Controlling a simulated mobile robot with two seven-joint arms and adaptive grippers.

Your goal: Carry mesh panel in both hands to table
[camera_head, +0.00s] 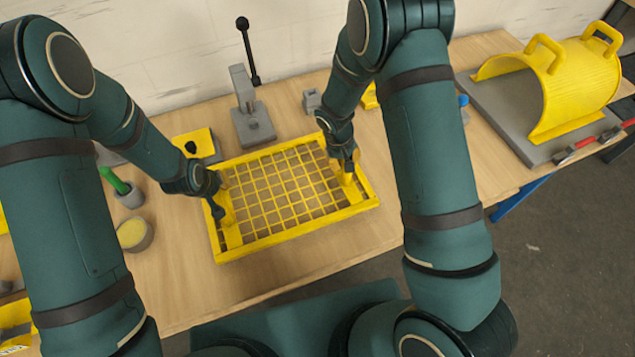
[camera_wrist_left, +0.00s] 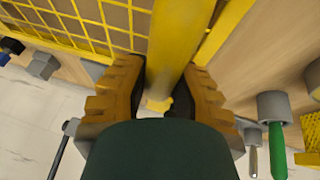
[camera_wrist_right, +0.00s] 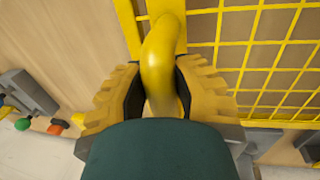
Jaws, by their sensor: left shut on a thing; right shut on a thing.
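The yellow mesh panel (camera_head: 285,237) is a rectangular frame with a wire grid and a handle at each side. In the head view it is over the wooden table (camera_head: 380,235); I cannot tell whether it touches the top. My left gripper (camera_head: 217,200) is shut on the panel's left handle, which shows between the fingers in the left wrist view (camera_wrist_left: 176,45). My right gripper (camera_head: 347,165) is shut on the right handle, a curved yellow bar in the right wrist view (camera_wrist_right: 160,65). The fingers partly hide both handles.
A grey lever press (camera_head: 253,120) stands behind the panel. A yellow-topped block (camera_head: 195,143), a cup with a green-handled tool (camera_head: 128,195) and a round pot (camera_head: 135,235) are at the left. A yellow curved guard (camera_head: 565,85) sits on a grey plate at the right. Bare table lies in front.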

